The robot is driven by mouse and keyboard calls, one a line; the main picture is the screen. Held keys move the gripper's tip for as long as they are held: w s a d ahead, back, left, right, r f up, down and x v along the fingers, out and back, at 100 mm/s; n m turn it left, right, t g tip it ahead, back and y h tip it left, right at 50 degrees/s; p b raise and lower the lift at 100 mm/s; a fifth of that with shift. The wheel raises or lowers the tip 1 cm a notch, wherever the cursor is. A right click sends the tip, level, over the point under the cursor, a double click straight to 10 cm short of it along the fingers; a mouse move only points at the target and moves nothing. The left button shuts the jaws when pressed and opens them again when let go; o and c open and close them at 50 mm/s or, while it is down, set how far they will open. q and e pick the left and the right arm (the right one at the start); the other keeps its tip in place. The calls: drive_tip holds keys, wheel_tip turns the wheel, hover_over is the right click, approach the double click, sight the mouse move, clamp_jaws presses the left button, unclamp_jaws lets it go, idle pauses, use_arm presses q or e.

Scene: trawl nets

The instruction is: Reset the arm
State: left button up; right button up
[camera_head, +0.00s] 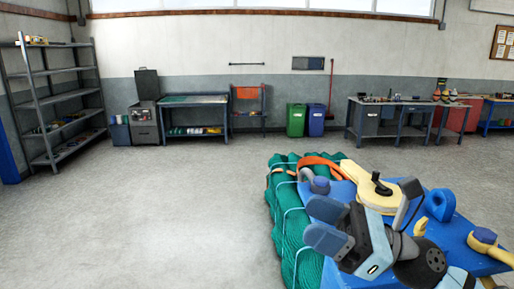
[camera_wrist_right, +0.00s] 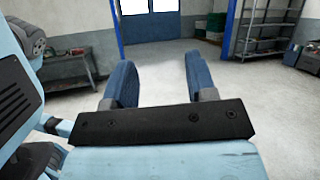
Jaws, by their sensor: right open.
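My right gripper (camera_head: 327,225) is over the work table at the lower right of the head view, with its blue fingers pointing left. In the right wrist view my right gripper (camera_wrist_right: 161,85) has its two blue fingers spread wide apart, with nothing between them. Beyond the fingers lies bare floor. My right arm covers part of the table in the head view. My left gripper is in neither view.
Shelves (camera_head: 60,105), benches and bins (camera_head: 296,119) line the walls. The floor at left is clear.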

drive_tip(key=w+d+f+m+t+h, duration=0.25)
drive_tip(key=d+m+t+h, duration=0.2)
drive_tip(key=m+t, duration=0.65)
drive_tip(key=w+d+f+m+t+h, duration=0.25)
drive_tip(key=m+t+h, duration=0.35)
drive_tip(key=m, duration=1)
drive_tip(key=s+d+f+m+g+h, duration=0.2)
drive_tip(key=d+f+m+h, duration=0.2)
drive_tip(key=f+m+h, duration=0.3)
drive_tip(key=s+d+f+m+g+h, duration=0.25)
drive_tip(key=d+f+m+h, duration=0.2)
drive_tip(key=f+m, duration=0.4)
drive_tip(key=s+d+f+m+g, duration=0.2)
drive_tip(key=s+f+m+g, duration=0.7)
drive_tip(key=s+f+g, duration=0.7)
drive_tip(key=w+a+f+t+y, duration=0.1)
drive_tip(key=a+f+t, duration=0.2)
drive_tip(key=f+t, duration=0.2)
drive_tip(key=w+a+f+n+t+y, duration=0.1)
drive_tip(key=a+f+t, duration=0.3)
drive_tip(key=f, duration=0.5)
drive_tip(key=shift+w+f+t+y+p, duration=0.2)
drive_tip(key=shift+w+t+y+p, duration=0.2)
drive_tip(key=shift+t+y, duration=0.35)
